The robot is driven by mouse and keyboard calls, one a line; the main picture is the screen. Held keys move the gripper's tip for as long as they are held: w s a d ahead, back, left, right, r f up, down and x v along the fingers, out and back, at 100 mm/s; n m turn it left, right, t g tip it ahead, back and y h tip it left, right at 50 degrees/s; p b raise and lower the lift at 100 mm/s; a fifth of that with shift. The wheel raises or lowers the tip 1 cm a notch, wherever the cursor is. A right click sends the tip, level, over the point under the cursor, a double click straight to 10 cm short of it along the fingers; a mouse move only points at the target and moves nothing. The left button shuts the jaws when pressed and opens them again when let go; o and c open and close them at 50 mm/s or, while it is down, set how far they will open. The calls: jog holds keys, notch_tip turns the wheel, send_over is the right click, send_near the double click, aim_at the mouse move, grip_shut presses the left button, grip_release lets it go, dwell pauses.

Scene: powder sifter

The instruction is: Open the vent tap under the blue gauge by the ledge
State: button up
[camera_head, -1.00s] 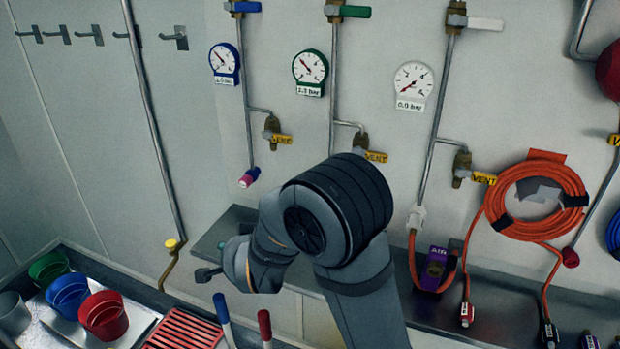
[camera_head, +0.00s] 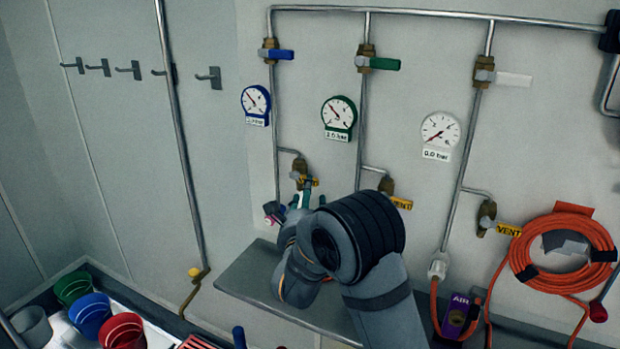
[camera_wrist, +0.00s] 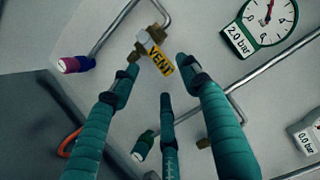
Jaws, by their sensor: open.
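The blue gauge (camera_head: 256,101) hangs on the left pipe, below the blue-handled valve. Its brass vent tap (camera_head: 299,168) sits lower right of it, with a yellow VENT piece (camera_head: 311,181) pointing right. In the wrist view, the tap (camera_wrist: 148,40) and its VENT piece (camera_wrist: 160,60) show just beyond my fingertips. My gripper (camera_head: 304,196) has teal fingers, spread and empty, just below the tap, pointing up at it. In the wrist view, the gripper (camera_wrist: 155,80) frames the VENT piece between its fingers; contact cannot be told. The ledge (camera_head: 250,278) runs below my forearm.
A green gauge (camera_head: 339,117) and white gauge (camera_head: 440,134) hang to the right, with their own vent taps (camera_head: 387,187) (camera_head: 487,215). A pink-and-purple pipe end (camera_wrist: 75,64) is left of my fingers. An orange hose coil (camera_head: 562,255) hangs at right.

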aim_at(303, 179)
jog(key=w+p, duration=0.2)
jog(key=w, duration=0.2)
jog(key=shift+w, duration=0.4)
jog(key=c, duration=0.4)
jog(key=c, duration=0.7)
grip_shut()
